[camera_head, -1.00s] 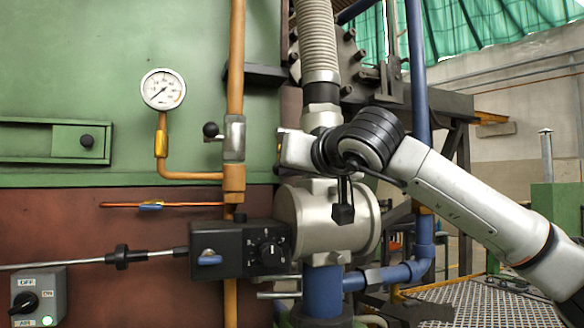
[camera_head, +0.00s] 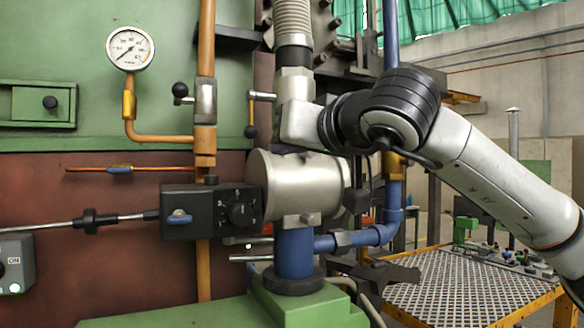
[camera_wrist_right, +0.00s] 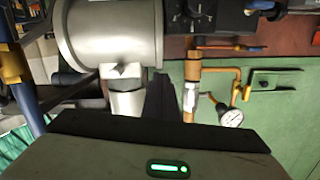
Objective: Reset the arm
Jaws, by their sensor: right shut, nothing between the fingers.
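My right arm reaches in from the right in the head view, bent at a black-ringed joint. My left gripper is not in view.
A black control box with a dial (camera_head: 212,212) is left of the cylinder. A gauge (camera_head: 130,49), orange pipes (camera_head: 205,60) and a lever handle (camera_head: 250,131) stand on the furnace wall. Blue pipes (camera_head: 389,200) rise behind my arm. A perforated table (camera_head: 465,290) is lower right.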

